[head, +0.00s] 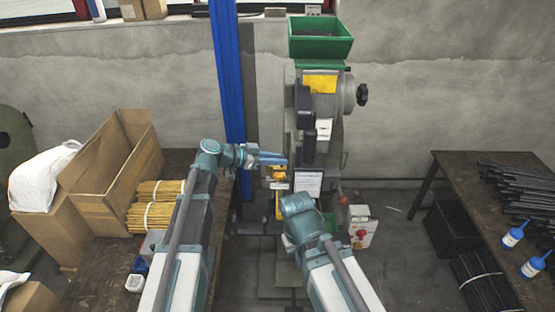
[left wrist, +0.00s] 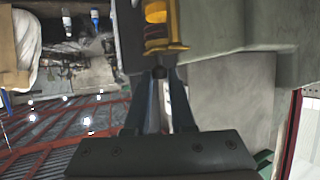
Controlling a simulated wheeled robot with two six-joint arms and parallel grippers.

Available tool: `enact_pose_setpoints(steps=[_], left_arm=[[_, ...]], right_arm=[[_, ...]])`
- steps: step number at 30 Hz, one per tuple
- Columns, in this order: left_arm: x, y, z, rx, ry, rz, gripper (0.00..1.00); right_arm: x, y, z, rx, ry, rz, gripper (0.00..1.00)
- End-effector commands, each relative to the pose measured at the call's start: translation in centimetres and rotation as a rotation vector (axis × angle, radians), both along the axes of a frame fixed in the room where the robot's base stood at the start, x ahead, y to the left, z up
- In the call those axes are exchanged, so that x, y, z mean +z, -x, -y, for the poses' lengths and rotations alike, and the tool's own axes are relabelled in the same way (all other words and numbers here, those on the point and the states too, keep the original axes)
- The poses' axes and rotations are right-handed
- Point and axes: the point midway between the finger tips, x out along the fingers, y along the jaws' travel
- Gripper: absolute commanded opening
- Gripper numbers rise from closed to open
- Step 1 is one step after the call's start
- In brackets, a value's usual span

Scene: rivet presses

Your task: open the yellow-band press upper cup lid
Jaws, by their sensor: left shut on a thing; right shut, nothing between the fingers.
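The rivet press (head: 318,105) stands in the middle, with a yellow panel (head: 320,84) on its upper front. The yellow upper cup (head: 279,173) is on its left side, and it shows in the left wrist view (left wrist: 160,28) with a flat yellow rim. My left gripper (head: 284,160) is at this cup; in the left wrist view its fingers (left wrist: 159,80) are shut on a small dark knob (left wrist: 158,72) just beyond the rim. I cannot tell how far the lid is open. My right gripper (head: 298,207) is low in front of the press, shut, its fingertips hidden by my wrist.
A second yellow part (head: 279,206) sits below the upper cup. A blue post (head: 229,90) stands left of the press. The left table holds an open cardboard box (head: 118,170); the right table (head: 460,200) holds dark rods and blue bottles. A control box (head: 362,230) is at lower right.

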Motion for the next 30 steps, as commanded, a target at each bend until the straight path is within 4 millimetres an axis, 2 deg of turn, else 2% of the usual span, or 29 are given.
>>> enact_pose_setpoints(steps=[8,21,30], left_arm=[[0.0,0.1,0.2,0.121,-0.001,0.001,0.00],[0.0,-0.8,0.5,0.516,0.000,0.003,0.00],[0.0,-1.4,0.4,0.702,-0.002,0.004,0.00]], right_arm=[[0.0,0.0,0.0,0.000,0.000,0.000,0.00],[0.0,0.0,0.0,0.000,0.000,0.000,0.00],[0.0,0.0,0.0,0.000,0.000,0.000,0.00]])
